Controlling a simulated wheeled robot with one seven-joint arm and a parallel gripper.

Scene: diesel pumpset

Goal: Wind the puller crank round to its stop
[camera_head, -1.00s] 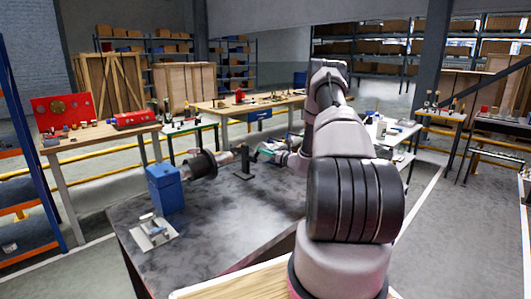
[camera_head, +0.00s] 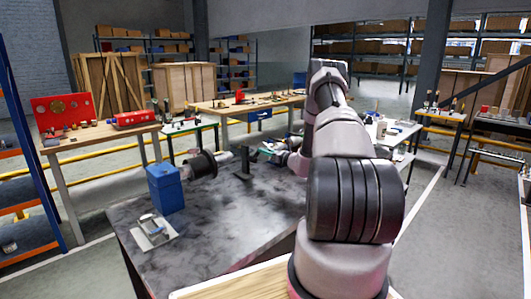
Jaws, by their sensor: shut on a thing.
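The blue pumpset block (camera_head: 165,189) stands on the left part of the dark bench. A black wheel (camera_head: 203,164) sits on its right side, with a pale shaft running right toward a dark upright stand (camera_head: 244,163). The puller crank is too small and dark to make out clearly at the right end of this line. My gripper (camera_head: 266,149) is just right of the stand, small and partly hidden by my own wrist. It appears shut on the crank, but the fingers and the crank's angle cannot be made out.
The dark bench top (camera_head: 215,215) is mostly clear in the middle. A grey plate with small metal parts (camera_head: 153,231) lies at its front left. My arm covers the bench's right side. Other tables with tools stand behind, beyond a yellow rail (camera_head: 110,150).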

